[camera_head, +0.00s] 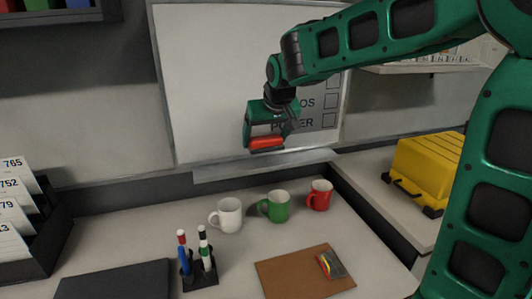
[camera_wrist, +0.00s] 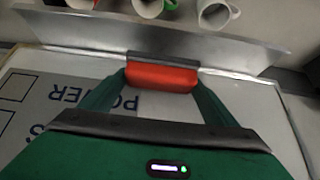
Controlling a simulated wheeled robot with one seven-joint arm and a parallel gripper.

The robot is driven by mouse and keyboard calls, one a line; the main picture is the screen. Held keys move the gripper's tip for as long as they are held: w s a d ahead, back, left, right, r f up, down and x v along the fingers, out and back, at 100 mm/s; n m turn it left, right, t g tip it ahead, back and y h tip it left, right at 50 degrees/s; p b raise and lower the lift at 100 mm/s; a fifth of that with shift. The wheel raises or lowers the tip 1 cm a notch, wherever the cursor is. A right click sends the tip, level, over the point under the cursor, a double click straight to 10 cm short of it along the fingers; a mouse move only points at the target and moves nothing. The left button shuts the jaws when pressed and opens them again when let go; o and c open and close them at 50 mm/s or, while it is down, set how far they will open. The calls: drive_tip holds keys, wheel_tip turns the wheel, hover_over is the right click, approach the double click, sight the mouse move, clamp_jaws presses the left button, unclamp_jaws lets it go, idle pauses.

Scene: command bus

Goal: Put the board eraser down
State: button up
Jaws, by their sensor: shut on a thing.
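The board eraser (camera_head: 266,142) is red with a dark side and is held between the fingers of my gripper (camera_head: 265,138). In the wrist view the eraser (camera_wrist: 162,77) spans the gap between the green fingers of my gripper (camera_wrist: 160,88). My gripper is shut on it in front of the lower part of the whiteboard (camera_head: 215,75). The grey tray (camera_head: 262,165) runs along the board's bottom edge, below the eraser in the head view. In the wrist view the tray (camera_wrist: 85,35) lies just beyond the eraser. I cannot tell whether they touch.
White (camera_head: 228,215), green (camera_head: 275,206) and red (camera_head: 320,195) mugs stand on the desk below the tray. A marker holder (camera_head: 200,274), a brown clipboard (camera_head: 290,275) and a dark folder (camera_head: 115,282) lie nearer. A yellow case (camera_head: 430,165) stands at right.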

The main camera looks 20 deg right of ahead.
sight(271, 146)
drive_tip(key=shift+w+d+f, duration=0.15)
drive_tip(key=shift+d+f, duration=0.25)
drive_tip(key=shift+d, duration=0.2)
drive_tip(key=shift+f, duration=2.05)
drive_tip(key=o, duration=0.9)
drive_tip(key=shift+r, duration=0.1)
drive_tip(key=v, duration=1.2)
